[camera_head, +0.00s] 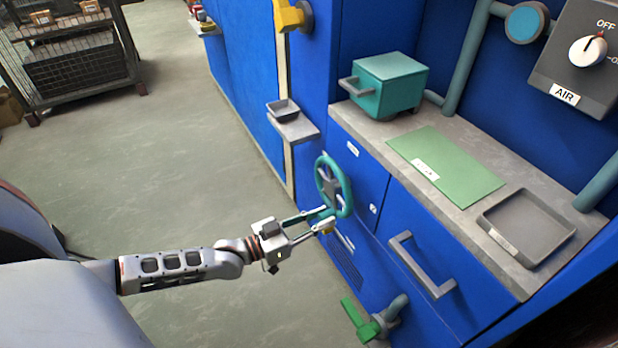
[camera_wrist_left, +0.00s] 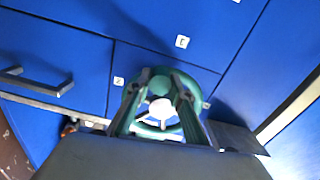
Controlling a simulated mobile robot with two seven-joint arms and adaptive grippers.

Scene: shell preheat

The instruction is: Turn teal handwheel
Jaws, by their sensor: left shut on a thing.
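The teal handwheel (camera_head: 347,178) is mounted upright on the blue cabinet front, below the counter. It also shows in the left wrist view (camera_wrist_left: 130,98), partly hidden behind my gripper fingers. My left gripper (camera_head: 330,219) reaches in from the left and is shut on the lower part of the handwheel's rim. In the left wrist view the two fingers of my left gripper (camera_wrist_left: 160,84) lie across the wheel, with its pale hub visible between them. My right gripper is not in view.
A grey drawer handle (camera_head: 422,265) juts out right of the wheel, and a green valve lever (camera_head: 360,319) sits below. A small shelf with a grey tray (camera_head: 283,110) is above left. The counter holds a teal box (camera_head: 390,83).

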